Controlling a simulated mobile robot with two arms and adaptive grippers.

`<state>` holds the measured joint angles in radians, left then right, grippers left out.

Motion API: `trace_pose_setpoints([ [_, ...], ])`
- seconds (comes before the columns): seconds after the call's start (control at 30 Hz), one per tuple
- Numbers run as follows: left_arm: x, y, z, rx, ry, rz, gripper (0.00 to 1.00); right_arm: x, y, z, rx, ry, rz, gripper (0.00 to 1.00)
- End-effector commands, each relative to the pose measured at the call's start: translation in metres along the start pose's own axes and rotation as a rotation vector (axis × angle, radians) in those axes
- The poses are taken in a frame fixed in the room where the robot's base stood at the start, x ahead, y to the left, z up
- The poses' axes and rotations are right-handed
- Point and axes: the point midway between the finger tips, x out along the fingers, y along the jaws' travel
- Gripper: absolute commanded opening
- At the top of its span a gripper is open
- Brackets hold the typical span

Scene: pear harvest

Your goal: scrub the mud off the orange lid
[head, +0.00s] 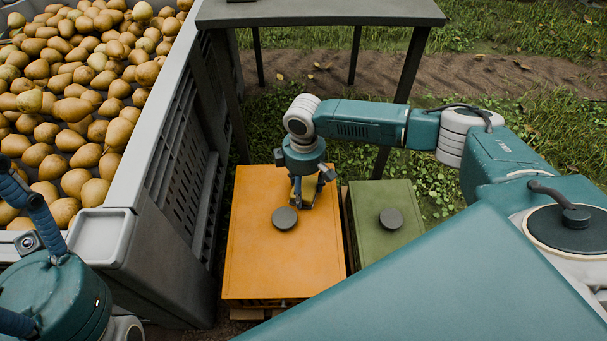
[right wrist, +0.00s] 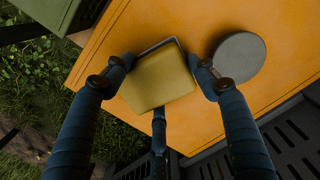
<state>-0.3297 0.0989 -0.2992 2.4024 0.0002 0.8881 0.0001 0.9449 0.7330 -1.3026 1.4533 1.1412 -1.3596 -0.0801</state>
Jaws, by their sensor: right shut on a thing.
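The orange lid (head: 250,262) covers a low box in the middle of the head view, with a round grey knob (head: 285,218) on top. The lid (right wrist: 285,25) and knob (right wrist: 238,60) also show in the right wrist view. My right gripper (head: 305,190) is over the lid's far right part, beside the knob. In the right wrist view its fingers are shut on a yellowish block with a grey edge (right wrist: 158,80), held at or just above the lid; contact is unclear. I see no clear mud on the visible lid. My left gripper (head: 30,215) is partly visible at the left edge, its fingertips cut off.
A green-lidded box (head: 385,245) stands just right of the orange one. A large grey crate (head: 150,110) full of pears (head: 75,108) stands at left. A dark table (head: 320,12) stands behind. Grass and bare soil lie beyond.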

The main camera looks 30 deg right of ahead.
Motion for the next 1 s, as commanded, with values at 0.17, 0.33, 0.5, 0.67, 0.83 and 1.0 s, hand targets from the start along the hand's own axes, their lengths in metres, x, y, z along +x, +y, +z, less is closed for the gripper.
trace_pose_setpoints([
  [0.17,0.004,0.000,-0.002,-0.002,-0.012,-0.005,0.59,-0.001,-0.006,0.002,-0.001,0.002,0.000,0.29],
  [0.33,0.012,0.000,-0.003,-0.002,-0.012,-0.005,0.59,-0.001,-0.007,0.002,0.001,0.001,-0.001,0.29],
  [0.5,0.013,0.000,-0.003,-0.002,-0.011,-0.005,0.59,0.004,-0.003,0.001,0.001,0.001,0.001,0.29],
  [0.67,0.011,0.000,-0.003,-0.003,-0.012,-0.005,0.59,0.004,0.010,-0.004,0.002,0.002,0.001,0.30],
  [0.83,0.007,0.000,-0.002,-0.003,-0.012,-0.005,0.59,0.004,0.024,-0.009,0.002,0.001,0.001,0.30],
  [1.0,0.006,0.000,-0.002,-0.003,-0.013,-0.005,0.59,0.004,0.032,-0.011,0.001,0.000,0.001,0.30],
])
